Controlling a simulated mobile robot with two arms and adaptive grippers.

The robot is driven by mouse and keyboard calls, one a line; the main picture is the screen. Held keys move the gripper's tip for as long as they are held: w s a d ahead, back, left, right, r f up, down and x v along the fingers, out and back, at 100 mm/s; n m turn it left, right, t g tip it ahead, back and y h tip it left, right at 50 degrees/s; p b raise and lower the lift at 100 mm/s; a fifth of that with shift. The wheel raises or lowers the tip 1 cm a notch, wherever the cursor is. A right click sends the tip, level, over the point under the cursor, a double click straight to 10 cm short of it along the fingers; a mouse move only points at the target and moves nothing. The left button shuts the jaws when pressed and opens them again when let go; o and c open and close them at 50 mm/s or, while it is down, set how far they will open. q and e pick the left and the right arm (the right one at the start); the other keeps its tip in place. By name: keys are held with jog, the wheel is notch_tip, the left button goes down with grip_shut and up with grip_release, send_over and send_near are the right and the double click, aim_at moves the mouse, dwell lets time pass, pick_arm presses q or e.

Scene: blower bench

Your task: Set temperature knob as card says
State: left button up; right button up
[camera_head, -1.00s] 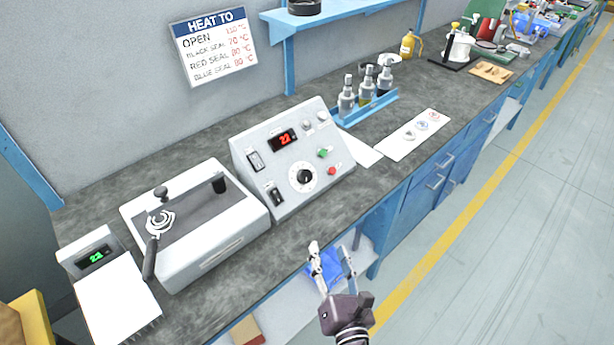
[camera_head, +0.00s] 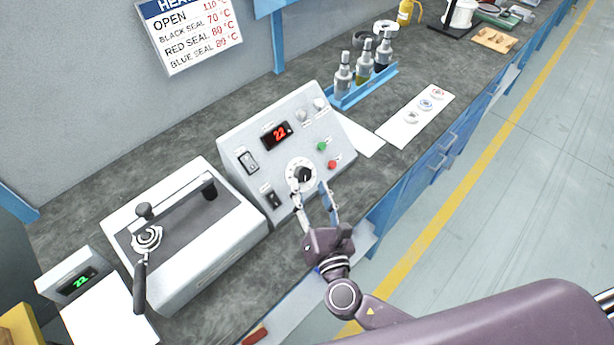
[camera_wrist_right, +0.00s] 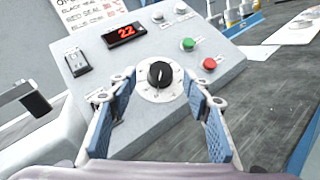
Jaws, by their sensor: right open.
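The black temperature knob (camera_head: 303,174) sits on a white dial on the sloped front of the grey control box (camera_head: 252,135). It also shows in the right wrist view (camera_wrist_right: 160,74). My right gripper (camera_head: 317,190) is open, with its fingers pointing at the knob; in the wrist view the knob lies between and beyond the two blue-padded fingers, apart from them. The red display (camera_head: 276,134) reads 22. The wall card (camera_head: 190,34) lists OPEN 110 °C, BLACK SEAL 70 °C, RED SEAL 80 °C and a blue seal line, seemingly 80 or 90 °C. My left gripper is not in view.
Left of the box stands a white heater unit (camera_head: 190,262) with a dark lever. A small meter (camera_head: 78,279) reads 22 in green. A green button (camera_head: 322,146) and a red button (camera_head: 332,164) sit close to the knob.

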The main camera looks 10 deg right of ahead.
aim_at(305, 176)
jog(key=w, duration=0.2)
jog(key=shift+w+a, duration=0.1)
jog(key=shift+w, duration=0.25)
jog(key=shift+w+f, duration=0.1)
jog(key=shift+w, duration=0.2)
jog(key=c, duration=0.6)
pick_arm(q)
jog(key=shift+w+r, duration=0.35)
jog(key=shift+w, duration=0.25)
pick_arm(e)
jog(key=c, duration=0.6)
